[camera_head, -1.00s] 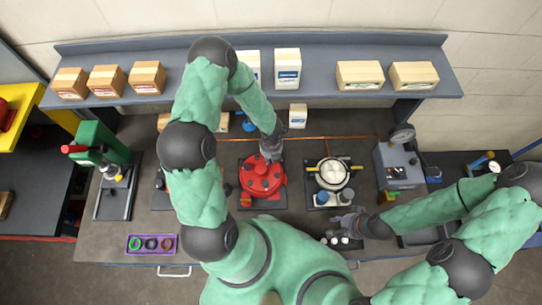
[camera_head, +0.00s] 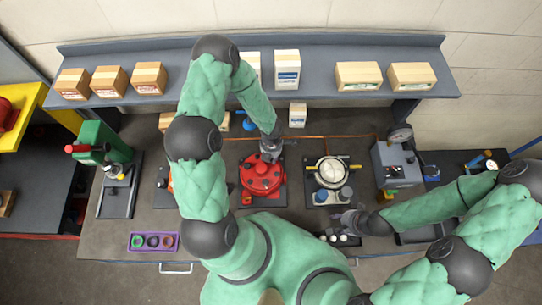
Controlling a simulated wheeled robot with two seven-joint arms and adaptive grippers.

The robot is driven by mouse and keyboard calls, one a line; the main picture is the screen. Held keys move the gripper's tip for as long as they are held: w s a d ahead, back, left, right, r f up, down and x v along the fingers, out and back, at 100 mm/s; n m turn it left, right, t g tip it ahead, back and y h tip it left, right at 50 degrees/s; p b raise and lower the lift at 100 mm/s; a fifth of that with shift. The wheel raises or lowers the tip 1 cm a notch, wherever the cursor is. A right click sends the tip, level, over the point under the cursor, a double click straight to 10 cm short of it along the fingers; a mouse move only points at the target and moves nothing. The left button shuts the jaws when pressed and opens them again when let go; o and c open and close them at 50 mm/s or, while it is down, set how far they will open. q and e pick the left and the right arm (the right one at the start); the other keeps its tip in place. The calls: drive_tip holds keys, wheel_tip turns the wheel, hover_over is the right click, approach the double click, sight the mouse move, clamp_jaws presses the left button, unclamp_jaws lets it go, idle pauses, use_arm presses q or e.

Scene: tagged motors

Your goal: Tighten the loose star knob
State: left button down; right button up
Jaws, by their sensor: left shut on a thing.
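A round red housing (camera_head: 262,180) sits on a dark plate in the middle of the bench. Several dark star-shaped knobs stand around its top; which one is loose I cannot tell. My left gripper (camera_head: 269,156) reaches down to the back edge of the housing and is shut on a knob there, which its fingers hide. My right gripper (camera_head: 346,222) hangs low over the front of the bench, right of the housing, beside several small white pieces (camera_head: 341,240). Its fingers are too small to tell whether they are open or shut.
A round silver-topped device (camera_head: 331,172) with yellow handles stands right of the housing. A grey gauge box (camera_head: 397,164) is further right. A green machine (camera_head: 100,143) stands at left, a purple tray (camera_head: 153,242) at front left. Boxes line the shelf (camera_head: 210,79) above.

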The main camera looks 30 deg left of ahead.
use_arm(q)
drive_tip(key=shift+w+r, duration=0.15)
drive_tip(key=shift+w, duration=0.05)
idle(0.4)
drive_tip(key=c, duration=1.3)
unclamp_jaws()
drive_tip(key=shift+s, duration=0.1)
wheel_tip(320, 180, up, 12)
drive_tip(key=shift+f, duration=0.1)
